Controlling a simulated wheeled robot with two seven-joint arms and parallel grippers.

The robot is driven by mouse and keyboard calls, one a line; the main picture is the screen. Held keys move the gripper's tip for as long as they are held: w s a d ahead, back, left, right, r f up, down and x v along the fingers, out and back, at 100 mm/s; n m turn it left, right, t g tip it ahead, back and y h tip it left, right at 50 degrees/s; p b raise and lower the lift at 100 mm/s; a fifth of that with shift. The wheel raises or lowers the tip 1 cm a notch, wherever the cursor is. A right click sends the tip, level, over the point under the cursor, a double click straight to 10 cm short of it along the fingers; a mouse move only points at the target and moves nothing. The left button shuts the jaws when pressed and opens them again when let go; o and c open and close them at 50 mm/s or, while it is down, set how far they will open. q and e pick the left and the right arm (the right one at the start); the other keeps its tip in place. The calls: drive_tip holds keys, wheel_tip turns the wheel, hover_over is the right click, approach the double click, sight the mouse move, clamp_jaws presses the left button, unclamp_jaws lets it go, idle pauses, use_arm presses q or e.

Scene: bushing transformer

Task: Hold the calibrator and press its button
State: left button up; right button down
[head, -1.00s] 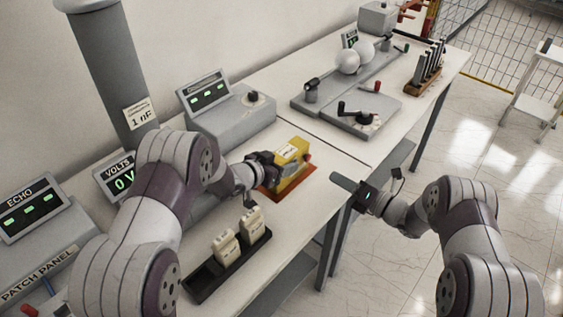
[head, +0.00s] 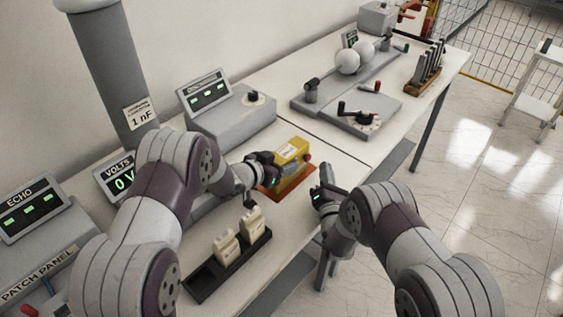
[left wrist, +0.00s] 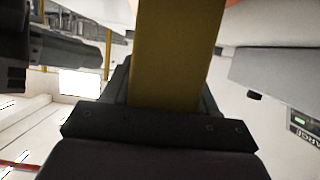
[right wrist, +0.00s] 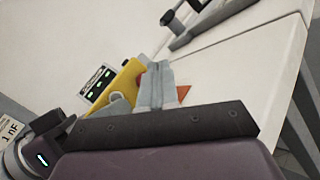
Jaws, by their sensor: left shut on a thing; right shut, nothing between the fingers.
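The yellow calibrator (head: 289,160) stands on a red-orange mat (head: 302,186) on the bench. It fills the middle of the left wrist view (left wrist: 178,55) between the fingers. My left gripper (head: 272,166) is shut on its left side. My right gripper (head: 323,172) is shut and empty, just right of the calibrator and apart from it in the head view. In the right wrist view, the shut fingers (right wrist: 153,85) cover part of the calibrator (right wrist: 127,77).
A black tray (head: 240,262) with cream blocks (head: 228,246) lies in front. A grey display box (head: 232,120) stands behind, beside a grey column (head: 108,70). A crank device (head: 362,117) with white spheres is at the back right. The bench beyond the calibrator is partly clear.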

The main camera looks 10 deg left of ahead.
drive_tip(key=shift+w+a, duration=0.5)
drive_tip(key=shift+a, duration=0.25)
drive_tip(key=shift+w+a, duration=0.45)
drive_tip(key=shift+a, duration=0.25)
drive_tip(key=shift+w+a, duration=0.1)
drive_tip(key=shift+a, duration=0.05)
idle(0.7)
drive_tip(key=shift+w+a, duration=0.15)
drive_tip(key=shift+a, duration=0.1)
drive_tip(key=shift+s+d, duration=0.65)
drive_tip(key=shift+d, duration=0.3)
drive_tip(key=shift+s+d, duration=0.65)
drive_tip(key=shift+d, duration=0.35)
drive_tip(key=shift+s+d, duration=0.65)
drive_tip(key=shift+d, duration=0.3)
use_arm(q)
drive_tip(key=o, duration=1.4)
